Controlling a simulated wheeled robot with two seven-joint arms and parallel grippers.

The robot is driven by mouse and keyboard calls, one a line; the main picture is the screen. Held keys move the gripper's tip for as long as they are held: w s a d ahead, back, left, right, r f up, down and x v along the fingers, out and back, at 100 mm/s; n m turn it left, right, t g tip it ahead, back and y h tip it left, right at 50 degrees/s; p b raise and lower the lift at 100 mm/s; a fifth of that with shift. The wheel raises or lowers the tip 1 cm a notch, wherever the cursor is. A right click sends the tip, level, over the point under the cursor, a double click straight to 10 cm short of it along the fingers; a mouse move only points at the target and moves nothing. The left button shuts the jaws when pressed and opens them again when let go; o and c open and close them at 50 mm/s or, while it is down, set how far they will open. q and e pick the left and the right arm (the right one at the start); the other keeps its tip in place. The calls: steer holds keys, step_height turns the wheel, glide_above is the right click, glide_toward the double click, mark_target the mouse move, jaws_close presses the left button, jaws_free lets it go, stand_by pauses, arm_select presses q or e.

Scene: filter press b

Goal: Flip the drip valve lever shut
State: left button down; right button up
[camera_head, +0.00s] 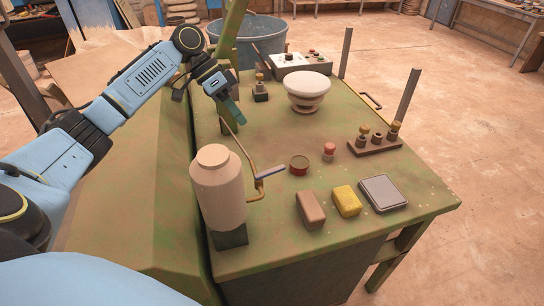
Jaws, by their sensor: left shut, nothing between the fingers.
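The drip valve lever (270,173) is a small bluish-grey bar on a thin brass pipe (252,184). The pipe stands beside a pale cream bottle (217,185) on a dark block, at the near left of the green table. The lever points to the right and slightly up in the picture. My left gripper (236,122) is shut and empty, above the table beyond the bottle, apart from the lever. A thin brass rod reaches from near its tips down toward the valve. My right gripper is not in view.
The green table (340,195) also holds a brown block (310,209), a yellow block (346,200), a grey flat box (383,193), a round red-rimmed tin (299,165), a white bowl (307,88) and a control box (300,63). A green post rises at the back left.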

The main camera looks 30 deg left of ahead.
mark_target(270, 172)
arm_select(q)
steer(key=s+d+f, duration=0.1)
steer(key=d+f, duration=0.7)
steer(key=d, duration=0.1)
steer(key=shift+d, duration=0.2)
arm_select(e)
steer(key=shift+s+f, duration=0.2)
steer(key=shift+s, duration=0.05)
